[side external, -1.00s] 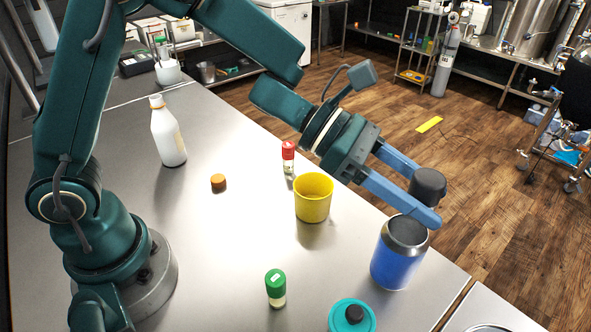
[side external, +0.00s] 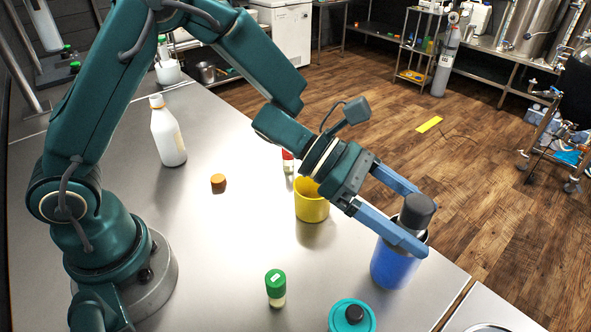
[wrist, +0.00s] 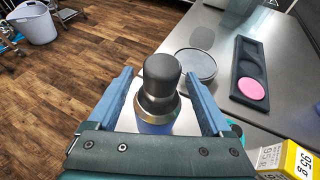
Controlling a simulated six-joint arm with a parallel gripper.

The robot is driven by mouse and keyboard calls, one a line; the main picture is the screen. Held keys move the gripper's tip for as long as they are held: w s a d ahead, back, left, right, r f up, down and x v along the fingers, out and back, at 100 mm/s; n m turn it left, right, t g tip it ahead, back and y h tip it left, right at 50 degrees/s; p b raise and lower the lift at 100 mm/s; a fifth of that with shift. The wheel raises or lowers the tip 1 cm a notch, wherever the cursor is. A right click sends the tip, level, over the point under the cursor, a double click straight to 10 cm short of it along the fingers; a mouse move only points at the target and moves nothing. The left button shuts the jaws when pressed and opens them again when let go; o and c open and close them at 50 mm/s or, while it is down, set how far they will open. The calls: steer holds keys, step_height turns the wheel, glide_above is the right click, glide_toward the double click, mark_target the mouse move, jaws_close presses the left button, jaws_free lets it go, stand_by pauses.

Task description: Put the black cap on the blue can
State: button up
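The blue can (side external: 393,268) stands upright near the front right edge of the table, with a silver shoulder and neck; it also shows in the wrist view (wrist: 155,127). The black cap (side external: 419,208) sits upright on top of the can's neck; in the wrist view the cap (wrist: 161,72) looks centred over the silver shoulder. My gripper (side external: 421,225) is open. Its two blue fingers lie on either side of the can top, with gaps to the cap in the wrist view. Whether the cap is pressed fully down cannot be told.
A yellow cup (side external: 312,208) stands left of the can, partly under my gripper. A green-capped jar (side external: 275,288) and a teal-lidded container (side external: 352,316) are nearer the camera. An orange cap (side external: 218,182) and a white bottle (side external: 168,138) stand farther left.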

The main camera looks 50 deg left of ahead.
steer(key=shift+r, duration=0.3)
steer(key=v, duration=1.2)
steer(key=w+a+r+n+t+y, duration=0.35)
steer(key=a+n+y, duration=0.25)
steer(key=n, duration=0.7)
steer(key=w+a+r+n+t+y, duration=0.25)
steer(key=a+n+t+y, duration=0.3)
steer(key=n, duration=0.75)
steer(key=s+f+n+g, duration=0.3)
steer(key=s+n+g, duration=0.1)
steer(key=s+n, duration=0.5)
steer(key=s+f+n+g+y, duration=0.1)
steer(key=s+f+n+g, duration=0.2)
steer(key=s+n, duration=0.6)
steer(key=d+n+g, duration=0.1)
steer(key=n, duration=0.4)
steer(key=shift+g, duration=0.4)
